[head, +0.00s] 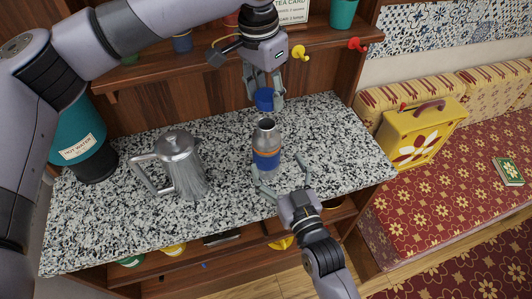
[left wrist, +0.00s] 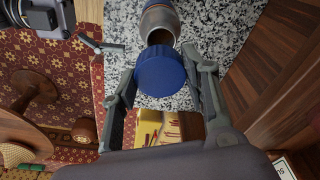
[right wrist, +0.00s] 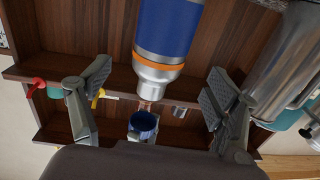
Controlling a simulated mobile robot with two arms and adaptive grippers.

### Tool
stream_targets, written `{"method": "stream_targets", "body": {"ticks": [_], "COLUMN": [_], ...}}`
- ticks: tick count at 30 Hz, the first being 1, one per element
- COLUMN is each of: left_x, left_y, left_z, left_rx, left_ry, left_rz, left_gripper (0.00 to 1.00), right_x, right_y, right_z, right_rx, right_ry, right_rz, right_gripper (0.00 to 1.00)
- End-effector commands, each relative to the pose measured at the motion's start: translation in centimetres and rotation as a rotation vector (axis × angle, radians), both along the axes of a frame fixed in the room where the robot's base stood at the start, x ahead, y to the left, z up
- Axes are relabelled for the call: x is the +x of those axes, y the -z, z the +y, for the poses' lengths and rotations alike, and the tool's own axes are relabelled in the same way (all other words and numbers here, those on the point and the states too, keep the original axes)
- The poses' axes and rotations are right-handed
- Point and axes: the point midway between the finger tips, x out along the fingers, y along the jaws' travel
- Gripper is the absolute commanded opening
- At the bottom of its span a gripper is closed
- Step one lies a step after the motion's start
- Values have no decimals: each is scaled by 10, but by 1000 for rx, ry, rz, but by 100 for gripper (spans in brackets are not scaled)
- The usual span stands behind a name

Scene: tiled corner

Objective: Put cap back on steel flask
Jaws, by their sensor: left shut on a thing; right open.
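The steel flask (head: 266,146), with a blue body and an orange band, stands upright and open-mouthed on the speckled counter. My left gripper (head: 265,96) is shut on the blue cap (head: 264,103), holding it above and slightly behind the flask. In the left wrist view the cap (left wrist: 162,70) sits between the fingers, and the flask's open neck (left wrist: 160,20) shows just beyond it. My right gripper (head: 280,174) is open at the front of the flask. In the right wrist view the flask (right wrist: 168,35) appears between its spread fingers, without visible contact.
A steel coffee pot (head: 180,165) stands left of the flask, and a teal hot-water urn (head: 78,140) is farther left. A wooden shelf (head: 150,75) with pegs and cups runs behind. The counter (head: 340,150) is clear on the right. A yellow case (head: 420,132) sits on the bench.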

Motion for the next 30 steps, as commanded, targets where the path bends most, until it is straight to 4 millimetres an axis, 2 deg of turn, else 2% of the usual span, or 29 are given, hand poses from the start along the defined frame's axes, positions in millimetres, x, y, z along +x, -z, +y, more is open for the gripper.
{"method": "stream_targets", "body": {"ticks": [5,12,16,21,29,30], "left_x": [0,0,0,0,0,0], "left_y": [0,0,0,0,0,0], "left_z": [0,0,0,0,0,0], "left_rx": [0,0,0,0,0,0], "left_ry": [-1,-1,-1,-1,-1,-1], "left_rz": [0,0,0,0,0,0], "left_gripper": [20,20,20,20,20,20], "right_x": [15,49,62,70,70,70], "right_y": [-1,-1,-1,-1,0,0], "right_z": [5,18,23,26,26,26], "right_rx": [1,1,2,1,0,0], "right_ry": [1,1,1,1,1,1], "right_rz": [-3,-2,-2,-1,0,0], "right_gripper": [82,82,82,82,82,79]}}
